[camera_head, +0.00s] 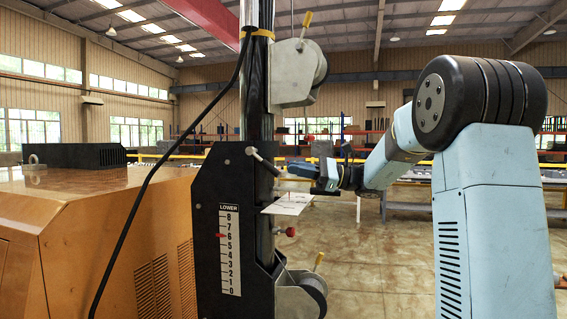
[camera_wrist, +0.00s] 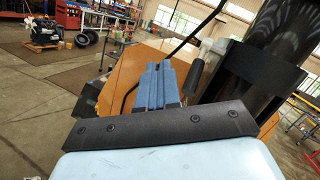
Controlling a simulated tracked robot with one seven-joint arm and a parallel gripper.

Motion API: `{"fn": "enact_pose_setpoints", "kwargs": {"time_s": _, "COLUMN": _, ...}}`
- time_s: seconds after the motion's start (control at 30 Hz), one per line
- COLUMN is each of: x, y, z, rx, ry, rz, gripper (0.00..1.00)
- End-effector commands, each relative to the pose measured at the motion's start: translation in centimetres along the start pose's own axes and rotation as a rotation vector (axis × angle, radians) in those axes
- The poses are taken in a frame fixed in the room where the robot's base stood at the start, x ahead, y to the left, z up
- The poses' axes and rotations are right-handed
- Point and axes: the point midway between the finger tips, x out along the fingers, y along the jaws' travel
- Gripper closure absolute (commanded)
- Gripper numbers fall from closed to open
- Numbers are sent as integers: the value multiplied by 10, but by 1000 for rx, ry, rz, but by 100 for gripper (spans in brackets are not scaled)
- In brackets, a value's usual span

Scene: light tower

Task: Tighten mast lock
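The mast (camera_head: 257,110) stands upright behind a black plate (camera_head: 207,190) with a "LOWER" scale and a red pointer near 6. A dark lever handle (camera_head: 262,160) sticks out at the plate's upper right. A red knob (camera_head: 291,232) sits lower on the mast's right side. I cannot tell which of these is the mast lock. My gripper (camera_head: 289,165) is just right of the lever. In the wrist view its blue fingers (camera_wrist: 157,72) lie close together with nothing seen between them. A grey cylindrical handle (camera_wrist: 195,74) shows just right of the fingers, apparently not held.
An orange generator housing (camera_head: 110,220) stands left of the mast. A black cable (camera_head: 165,155) hangs in front of it. Winches with yellow handles sit above (camera_head: 298,72) and below (camera_head: 300,296). A white sheet (camera_head: 289,204) juts out below my gripper.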

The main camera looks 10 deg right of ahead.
Motion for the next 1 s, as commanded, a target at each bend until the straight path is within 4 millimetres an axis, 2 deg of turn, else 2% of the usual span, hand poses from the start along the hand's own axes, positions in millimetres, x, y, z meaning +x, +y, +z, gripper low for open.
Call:
{"fn": "enact_pose_setpoints", "kwargs": {"time_s": 0.1, "x": 20, "y": 1, "z": 13, "rx": -126, "ry": 152, "rz": 168, "gripper": 100}}
{"fn": "enact_pose_setpoints", "kwargs": {"time_s": 0.3, "x": 32, "y": -7, "z": 34, "rx": -362, "ry": 430, "rz": 412, "gripper": 100}}
{"fn": "enact_pose_setpoints", "kwargs": {"time_s": 0.6, "x": 19, "y": -46, "z": 86, "rx": -734, "ry": 845, "rz": 666, "gripper": 100}}
{"fn": "enact_pose_setpoints", "kwargs": {"time_s": 0.73, "x": 12, "y": -60, "z": 106, "rx": -833, "ry": 958, "rz": 717, "gripper": 100}}
{"fn": "enact_pose_setpoints", "kwargs": {"time_s": 0.87, "x": 9, "y": -67, "z": 114, "rx": -875, "ry": 1009, "rz": 738, "gripper": 100}}
{"fn": "enact_pose_setpoints", "kwargs": {"time_s": 1.0, "x": 11, "y": -66, "z": 108, "rx": -879, "ry": 1016, "rz": 743, "gripper": 100}}
